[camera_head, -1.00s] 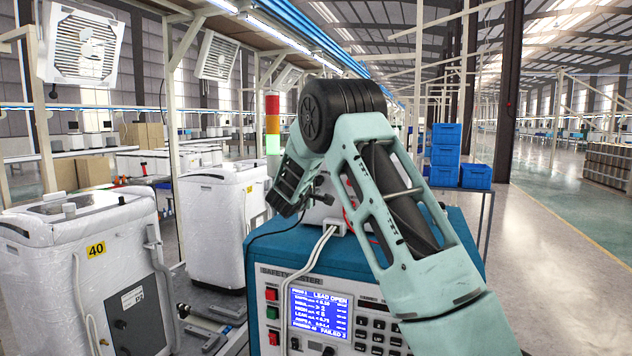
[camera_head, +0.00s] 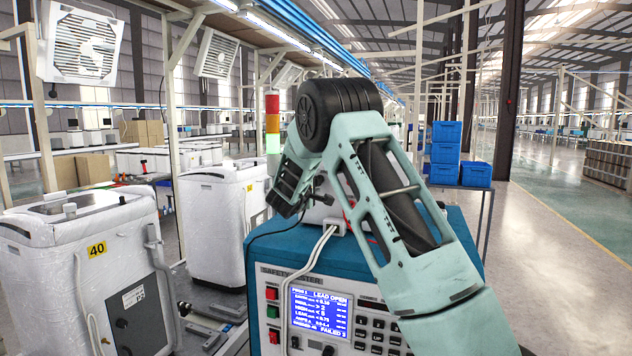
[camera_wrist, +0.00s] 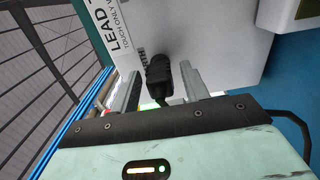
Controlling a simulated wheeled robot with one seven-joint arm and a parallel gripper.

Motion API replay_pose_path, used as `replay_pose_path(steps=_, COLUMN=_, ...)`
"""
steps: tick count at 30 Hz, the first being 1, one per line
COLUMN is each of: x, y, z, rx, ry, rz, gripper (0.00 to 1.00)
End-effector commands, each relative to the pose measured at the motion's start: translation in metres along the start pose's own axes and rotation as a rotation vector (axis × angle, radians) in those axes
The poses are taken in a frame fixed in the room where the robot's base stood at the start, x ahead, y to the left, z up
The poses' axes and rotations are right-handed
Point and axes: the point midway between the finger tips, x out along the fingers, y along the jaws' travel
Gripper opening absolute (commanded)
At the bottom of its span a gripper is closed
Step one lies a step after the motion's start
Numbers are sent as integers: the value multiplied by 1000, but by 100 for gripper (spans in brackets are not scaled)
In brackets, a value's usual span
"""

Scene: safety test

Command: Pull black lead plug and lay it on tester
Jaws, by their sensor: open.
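In the wrist view the black lead plug (camera_wrist: 158,78) stands against a white box (camera_wrist: 222,45) labelled "LEAD T...", the rest of the label being cut off. My gripper (camera_wrist: 157,88) is open, with one finger on each side of the plug. I cannot tell whether either finger touches it. The teal tester (camera_head: 262,240) is in the head view, its screen (camera_head: 320,312) reading "LEAD OPEN" and "FAILED". A black cable (camera_head: 262,238) runs down over its left side. In the head view my arm hides most of the tester top and the white box.
A wrapped white washer marked 40 (camera_head: 75,275) stands at left, another washer (camera_head: 225,225) behind it. A red, amber and green signal tower (camera_head: 272,125) rises behind the tester. White cables (camera_head: 318,245) hang over the tester's front. Blue crates (camera_head: 445,150) stand behind right.

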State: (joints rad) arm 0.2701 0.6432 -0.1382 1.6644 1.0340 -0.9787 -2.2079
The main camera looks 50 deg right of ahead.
Motion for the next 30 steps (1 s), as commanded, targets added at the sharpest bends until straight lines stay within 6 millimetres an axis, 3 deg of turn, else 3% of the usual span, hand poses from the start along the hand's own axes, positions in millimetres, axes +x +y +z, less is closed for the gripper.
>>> replay_pose_path(steps=12, x=0, y=0, z=0, rx=0, ry=0, rz=0, gripper=45)
replay_pose_path(steps=17, x=0, y=0, z=0, rx=0, ry=0, rz=0, gripper=4)
replay_pose_path(steps=18, x=0, y=0, z=0, rx=0, ry=0, rz=0, gripper=0)
replay_pose_path(steps=30, x=-10, y=1, z=-1, rx=-1, ry=1, rz=-1, gripper=0)
